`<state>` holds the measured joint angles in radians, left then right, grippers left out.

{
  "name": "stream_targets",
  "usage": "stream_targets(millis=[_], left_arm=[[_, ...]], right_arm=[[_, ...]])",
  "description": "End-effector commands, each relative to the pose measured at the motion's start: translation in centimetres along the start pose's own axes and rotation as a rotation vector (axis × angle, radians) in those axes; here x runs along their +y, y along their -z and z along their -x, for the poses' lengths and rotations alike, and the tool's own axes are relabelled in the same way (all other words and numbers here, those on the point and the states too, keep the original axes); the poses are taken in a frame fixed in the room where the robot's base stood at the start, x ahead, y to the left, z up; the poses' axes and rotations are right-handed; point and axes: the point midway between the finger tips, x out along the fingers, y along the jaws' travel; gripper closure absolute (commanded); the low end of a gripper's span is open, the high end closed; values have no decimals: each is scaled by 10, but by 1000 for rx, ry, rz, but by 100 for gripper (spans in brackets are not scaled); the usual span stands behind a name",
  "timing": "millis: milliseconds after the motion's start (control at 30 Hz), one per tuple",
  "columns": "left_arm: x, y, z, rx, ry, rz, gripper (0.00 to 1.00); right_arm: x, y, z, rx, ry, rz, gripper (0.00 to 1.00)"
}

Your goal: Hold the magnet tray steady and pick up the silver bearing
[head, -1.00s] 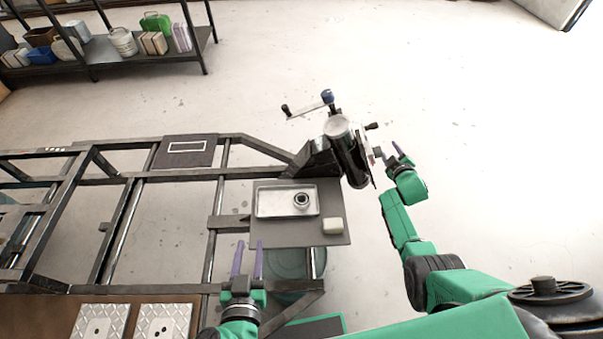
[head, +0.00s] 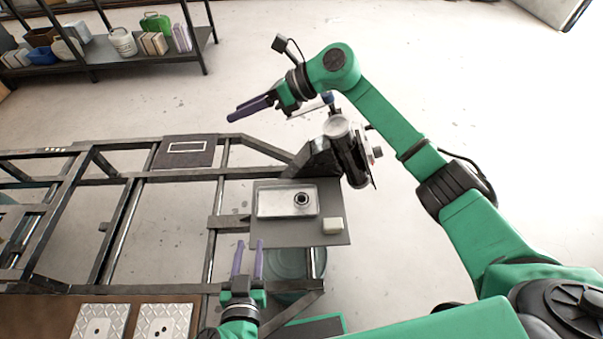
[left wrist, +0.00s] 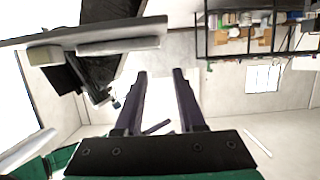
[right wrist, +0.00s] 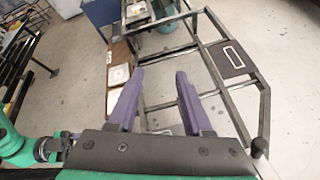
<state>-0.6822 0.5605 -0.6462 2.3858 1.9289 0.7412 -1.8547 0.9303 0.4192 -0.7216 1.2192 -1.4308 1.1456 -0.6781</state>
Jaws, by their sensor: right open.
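The silver magnet tray (head: 268,208) lies on a grey plate on the frame. The silver bearing (head: 302,199), a ring with a dark centre, sits in the tray's right half. The tray shows edge-on in the left wrist view (left wrist: 118,45); the bearing cannot be made out there. My left gripper (head: 249,243) is open and empty, its fingers pointing toward the plate's front left edge, apart from the tray. My right gripper (head: 236,112) is open and empty over the floor beyond the frame's far side, away from the tray. Its open fingers show in the right wrist view (right wrist: 159,72).
A pale block (head: 333,226) sits on the grey plate (head: 285,236) beside the tray. A dark cylinder with a crank (head: 346,155) stands at the frame's right end, under my right arm. A dark panel (head: 187,151) lies on the frame's far left. A shelf (head: 110,62) stands behind.

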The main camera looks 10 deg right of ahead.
Motion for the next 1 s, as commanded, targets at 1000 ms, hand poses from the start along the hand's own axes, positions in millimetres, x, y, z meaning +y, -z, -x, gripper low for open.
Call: stream_targets(millis=[1000], left_arm=[[0,1,-120,2,1,3,61]], right_arm=[[-1,192,41,1099,77,501,50]])
